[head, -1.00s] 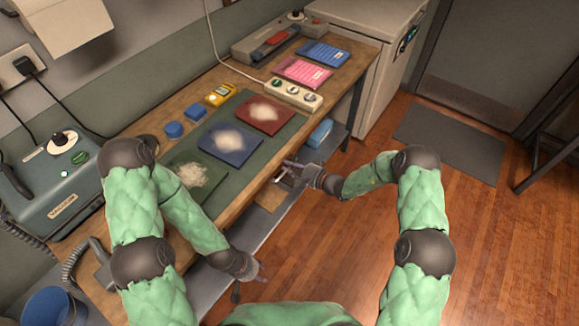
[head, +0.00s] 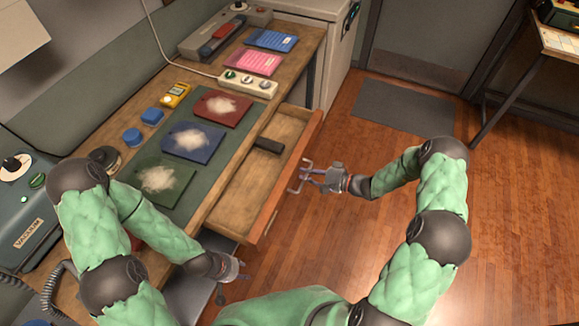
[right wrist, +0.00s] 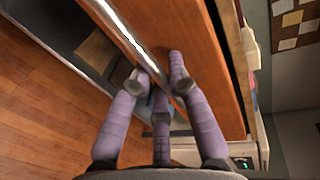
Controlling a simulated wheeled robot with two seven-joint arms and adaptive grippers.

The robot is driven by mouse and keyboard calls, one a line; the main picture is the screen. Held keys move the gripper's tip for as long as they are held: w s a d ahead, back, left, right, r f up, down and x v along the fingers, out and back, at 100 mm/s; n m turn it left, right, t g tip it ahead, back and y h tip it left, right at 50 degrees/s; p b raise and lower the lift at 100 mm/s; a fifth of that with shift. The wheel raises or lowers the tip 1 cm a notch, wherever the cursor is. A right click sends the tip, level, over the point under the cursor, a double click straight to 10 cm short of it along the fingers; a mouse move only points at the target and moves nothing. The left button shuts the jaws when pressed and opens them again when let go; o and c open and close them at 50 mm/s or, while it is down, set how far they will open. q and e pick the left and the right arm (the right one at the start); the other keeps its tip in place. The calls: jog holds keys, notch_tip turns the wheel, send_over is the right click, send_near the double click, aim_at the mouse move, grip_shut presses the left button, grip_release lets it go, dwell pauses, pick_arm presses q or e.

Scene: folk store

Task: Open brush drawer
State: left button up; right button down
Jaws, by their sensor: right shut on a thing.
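The wooden drawer (head: 248,185) under the workbench stands pulled out, its inside open to view. A dark brush-like object (head: 268,146) lies in it near the far end. My right gripper (head: 303,176) is at the outer side of the drawer front. In the right wrist view, its purple fingers (right wrist: 160,88) are closed around the silver bar handle (right wrist: 133,42) on the orange-brown drawer front (right wrist: 190,50). My left gripper (head: 238,275) hangs low in front of the bench, by the drawer's near end, apart from it. Its finger opening is too small to judge.
Red (head: 221,107), blue (head: 193,142) and green (head: 160,182) trays with pale powder lie on the bench mat. A power strip (head: 248,83) sits behind them. The wooden floor (head: 340,235) right of the drawer is clear.

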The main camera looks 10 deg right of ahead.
jog(key=shift+f+v, duration=0.25)
jog(key=shift+v, duration=0.95)
jog(key=shift+f+v, duration=0.25)
jog(key=shift+v, duration=1)
jog(key=c, duration=1.2)
grip_release()
jog(key=shift+o, duration=0.2)
jog(key=v, duration=1.2)
jog(key=shift+f, duration=0.15)
